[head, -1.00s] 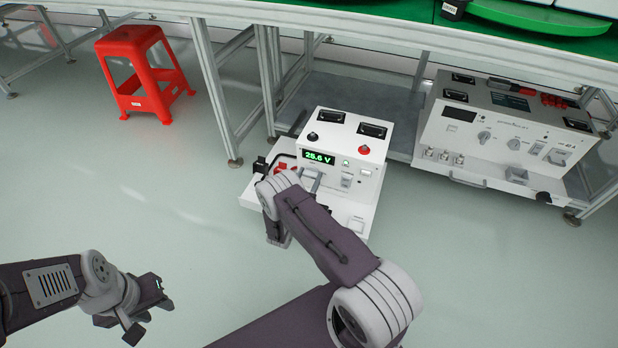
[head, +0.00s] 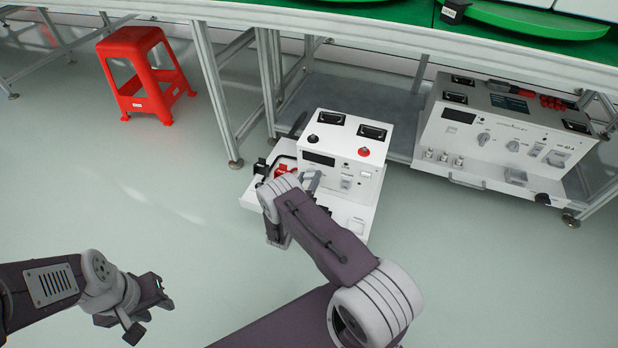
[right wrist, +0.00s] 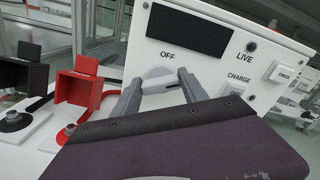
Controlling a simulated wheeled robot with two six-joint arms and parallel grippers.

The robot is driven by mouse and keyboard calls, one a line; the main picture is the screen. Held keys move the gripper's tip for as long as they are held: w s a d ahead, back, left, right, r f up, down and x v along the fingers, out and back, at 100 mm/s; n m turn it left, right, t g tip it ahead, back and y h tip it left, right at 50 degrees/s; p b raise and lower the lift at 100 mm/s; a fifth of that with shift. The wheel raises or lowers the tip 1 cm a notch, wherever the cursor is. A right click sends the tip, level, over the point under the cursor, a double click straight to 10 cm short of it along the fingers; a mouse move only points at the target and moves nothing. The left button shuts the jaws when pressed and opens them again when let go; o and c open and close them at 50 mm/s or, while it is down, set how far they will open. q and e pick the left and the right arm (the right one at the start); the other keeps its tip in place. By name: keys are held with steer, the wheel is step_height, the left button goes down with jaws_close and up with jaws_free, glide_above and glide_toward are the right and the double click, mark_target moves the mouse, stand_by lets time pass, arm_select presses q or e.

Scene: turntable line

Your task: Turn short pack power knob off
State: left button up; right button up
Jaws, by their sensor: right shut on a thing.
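The short white pack tester (head: 342,150) stands on a white base under the bench, its display (head: 318,159) dark. In the right wrist view the display (right wrist: 188,31) is also blank. The power knob (right wrist: 160,80) is light grey and sits below the display, under the "OFF" label. My right gripper (right wrist: 157,86) is shut on the knob, one finger on each side of it. In the head view my right gripper (head: 310,180) is at the front of the tester, partly hidden by its own arm. My left gripper (head: 148,308) hangs over the floor at the lower left, away from the tester.
Red and black clamp terminals (right wrist: 85,88) stand just left of the knob. A larger white tester (head: 505,135) with several knobs is at the right. A red stool (head: 145,75) stands at the upper left. The floor at left is clear.

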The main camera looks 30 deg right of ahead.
steer(key=n, duration=0.6)
steer(key=shift+f, duration=0.15)
steer(key=n, duration=0.6)
steer(key=shift+a+f, duration=0.1)
steer(key=shift+f, duration=0.05)
steer(key=shift+n, duration=0.3)
steer(key=o, duration=1.4)
